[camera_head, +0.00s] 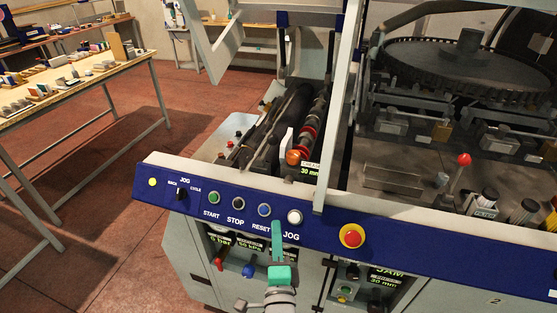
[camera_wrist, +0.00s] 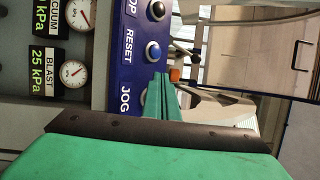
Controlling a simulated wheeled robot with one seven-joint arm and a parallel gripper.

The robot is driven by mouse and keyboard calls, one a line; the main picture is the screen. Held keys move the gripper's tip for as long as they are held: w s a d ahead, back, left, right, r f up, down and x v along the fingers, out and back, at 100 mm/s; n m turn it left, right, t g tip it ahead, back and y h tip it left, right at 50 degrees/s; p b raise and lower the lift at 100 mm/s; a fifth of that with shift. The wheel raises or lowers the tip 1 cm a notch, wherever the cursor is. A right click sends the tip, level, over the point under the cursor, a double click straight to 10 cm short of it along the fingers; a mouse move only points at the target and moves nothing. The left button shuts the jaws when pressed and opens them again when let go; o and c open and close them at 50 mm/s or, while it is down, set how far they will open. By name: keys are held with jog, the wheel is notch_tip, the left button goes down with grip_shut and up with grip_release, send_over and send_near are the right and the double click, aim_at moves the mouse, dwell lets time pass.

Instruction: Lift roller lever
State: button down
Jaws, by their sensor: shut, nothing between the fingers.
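My green gripper (camera_head: 277,230) is in front of the blue control panel, between the RESET and JOG buttons in the picture. Its fingers are together and empty; they also show in the wrist view (camera_wrist: 163,80), partly covering the JOG button. No lever is labelled as the roller lever. Candidates in the head view are a lever with a red knob (camera_head: 464,160) upright on the right deck, and an orange-red knob (camera_head: 293,157) beside the rollers (camera_head: 290,115). A red handle (camera_head: 218,264) and a blue handle (camera_head: 248,270) sit below the panel. My gripper touches none of these.
The blue panel (camera_head: 335,228) carries several buttons and a red emergency stop (camera_head: 351,236). A grey upright frame bar (camera_head: 338,125) stands behind it. Gauges (camera_wrist: 74,73) show in the wrist view. A worktable (camera_head: 75,80) stands left, with open floor between.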

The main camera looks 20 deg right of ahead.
jog(key=w+d+r+m+h, duration=0.1)
jog(key=w+d+r+m, duration=0.3)
jog(key=r, duration=0.4)
jog(key=shift+w+d+r+m, duration=0.3)
jog(key=shift+r+m, duration=0.05)
jog(key=shift+m, duration=0.25)
